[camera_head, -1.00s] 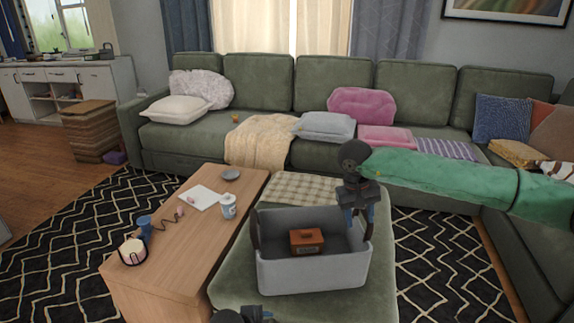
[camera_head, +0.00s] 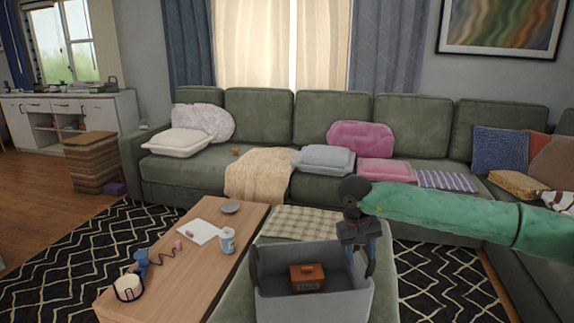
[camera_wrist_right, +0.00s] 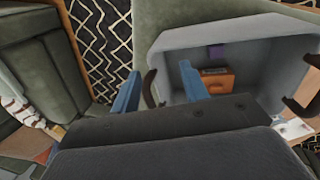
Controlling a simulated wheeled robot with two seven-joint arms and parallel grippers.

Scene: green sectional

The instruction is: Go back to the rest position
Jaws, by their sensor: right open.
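My right gripper (camera_head: 358,248) hangs at the right end of the grey bin (camera_head: 312,306), by that end's dark handle. In the right wrist view its two blue fingers (camera_wrist_right: 158,92) are apart with nothing held between them. The dark handle (camera_wrist_right: 149,88) shows between or just behind the fingers; I cannot tell if they touch it. An orange-brown box-like object (camera_head: 307,278) sits inside the bin and also shows in the right wrist view (camera_wrist_right: 218,80). My green right arm comes in from the right. My left gripper is out of view.
The bin stands on a green ottoman (camera_head: 238,290) beside a wooden coffee table (camera_head: 190,255). A white can (camera_head: 227,241), a blue cup (camera_head: 141,258) and a candle-like jar (camera_head: 128,288) stand on the table. A green sectional sofa (camera_head: 260,120) lies behind.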

